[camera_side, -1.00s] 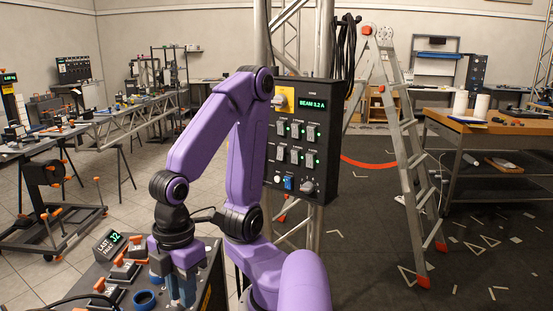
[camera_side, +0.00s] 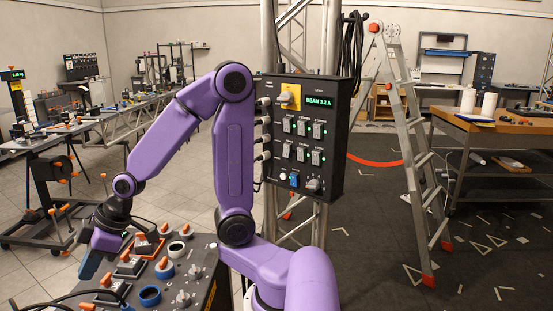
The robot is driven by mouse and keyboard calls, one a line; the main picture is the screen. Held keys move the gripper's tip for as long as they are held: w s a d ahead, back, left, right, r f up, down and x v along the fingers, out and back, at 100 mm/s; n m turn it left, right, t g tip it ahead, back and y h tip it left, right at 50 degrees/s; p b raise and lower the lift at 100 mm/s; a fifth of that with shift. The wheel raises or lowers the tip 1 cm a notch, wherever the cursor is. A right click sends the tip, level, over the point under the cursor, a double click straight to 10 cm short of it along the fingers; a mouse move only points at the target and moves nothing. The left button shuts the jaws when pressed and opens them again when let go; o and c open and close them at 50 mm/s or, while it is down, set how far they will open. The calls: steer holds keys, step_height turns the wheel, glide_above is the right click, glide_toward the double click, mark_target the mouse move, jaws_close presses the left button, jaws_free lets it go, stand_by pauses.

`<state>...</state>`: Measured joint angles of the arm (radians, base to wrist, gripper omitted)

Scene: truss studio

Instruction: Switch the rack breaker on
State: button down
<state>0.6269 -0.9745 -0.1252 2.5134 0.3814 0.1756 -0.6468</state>
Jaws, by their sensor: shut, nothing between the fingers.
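A black breaker panel (camera_side: 332,187) hangs on the truss at the middle. It carries two rows of grey rocker switches (camera_side: 302,127) with small green lights, a yellow-backed rotary switch (camera_side: 290,97), a blue switch (camera_side: 294,180) and a dark knob (camera_side: 313,185). Its labels are too small to read, so I cannot tell which switch is the rack breaker or how it is set. My gripper (camera_side: 86,272) points down at the lower left, beside the left end of a dark console, well away from the panel. It is shut and empty; its fingertips are small in view.
The dark console (camera_side: 205,268) in front has orange-capped switches (camera_side: 165,268), blue rings (camera_side: 149,295) and knobs. Cables and plugs (camera_side: 264,122) line the panel's left side.

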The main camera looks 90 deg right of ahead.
mark_target(286, 156)
steer(key=w+d+r+m+t+h, duration=0.1)
steer(key=w+d+m+t+h, duration=0.2)
steer(key=d, duration=0.5)
steer(key=w+d+m+h, duration=0.1)
steer(key=w+d+h, duration=0.2)
steer(key=w+d, duration=0.35)
steer(key=s+d+r+m+g+h, duration=0.1)
steer(key=s+d+m+h, duration=0.2)
steer(key=d, duration=0.6)
steer(key=s+d+r+m+g+h, duration=0.1)
steer(key=s+d+h, duration=0.3)
steer(key=d, duration=0.4)
steer(key=s+d+r+m+g+h, duration=0.1)
steer(key=s+d+m+g+h, duration=0.4)
steer(key=s+d, duration=0.55)
steer(key=s+a+r+m+g+y, duration=0.1)
steer(key=s+r+g, duration=0.1)
steer(key=s+g, duration=0.9)
steer(key=s, duration=0.8)
steer(key=shift+s+a+r+g, duration=0.2)
steer(key=shift+s+a+g, duration=0.05)
steer(key=shift+s+g, duration=0.1)
steer(key=x, duration=1.4)
steer(key=shift+f, duration=0.25)
